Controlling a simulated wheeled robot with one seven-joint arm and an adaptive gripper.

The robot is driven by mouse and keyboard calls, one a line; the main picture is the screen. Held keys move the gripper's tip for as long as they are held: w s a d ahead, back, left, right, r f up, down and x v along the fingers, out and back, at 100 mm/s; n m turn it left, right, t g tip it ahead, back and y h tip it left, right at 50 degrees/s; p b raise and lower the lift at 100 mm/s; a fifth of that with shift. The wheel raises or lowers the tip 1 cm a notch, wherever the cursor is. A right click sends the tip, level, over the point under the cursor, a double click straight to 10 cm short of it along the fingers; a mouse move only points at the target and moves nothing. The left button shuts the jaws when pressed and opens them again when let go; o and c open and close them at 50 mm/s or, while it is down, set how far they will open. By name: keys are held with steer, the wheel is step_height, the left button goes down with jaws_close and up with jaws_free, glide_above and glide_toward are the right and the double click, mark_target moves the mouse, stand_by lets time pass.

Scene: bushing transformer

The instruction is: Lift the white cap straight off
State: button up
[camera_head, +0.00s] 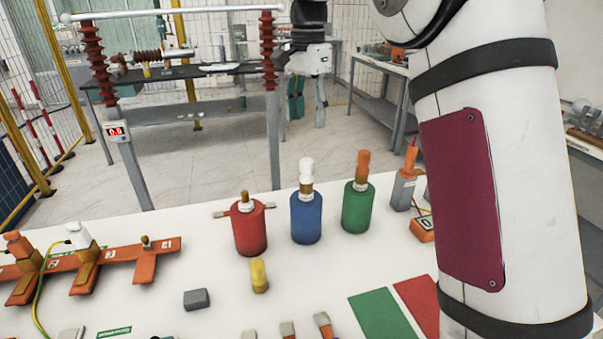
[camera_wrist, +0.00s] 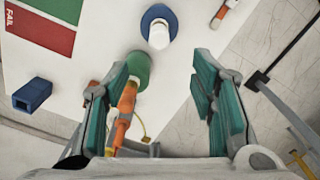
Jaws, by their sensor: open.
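The white cap (camera_head: 306,170) stands upright on top of the blue cylinder (camera_head: 306,217), on the white table. In the wrist view the white cap (camera_wrist: 159,37) shows end-on over the blue cylinder (camera_wrist: 153,14), beyond my fingertips. My gripper (camera_head: 307,102) is raised above and apart from the cap, with its teal fingers pointing down. In the wrist view my gripper (camera_wrist: 163,80) is open with nothing between its fingers.
A green cylinder (camera_head: 358,209) with an orange cap (camera_head: 363,165) stands right of the blue one; a red cylinder (camera_head: 249,230) stands left. In the wrist view the green cylinder (camera_wrist: 137,68) appears near one finger. A yellow piece (camera_head: 259,276) stands in front.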

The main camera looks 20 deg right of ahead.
mark_target(307, 160)
step_height(307, 160, down, 8)
steer(key=shift+f+p, duration=0.15)
steer(key=shift+p, duration=0.4)
step_height(307, 160, down, 5)
steer(key=shift+s+r+p, duration=0.15)
steer(key=shift+r+p, duration=0.05)
steer(key=shift+p, duration=0.55)
steer(key=shift+a+f, duration=0.1)
steer(key=shift+f, duration=0.3)
jaws_close()
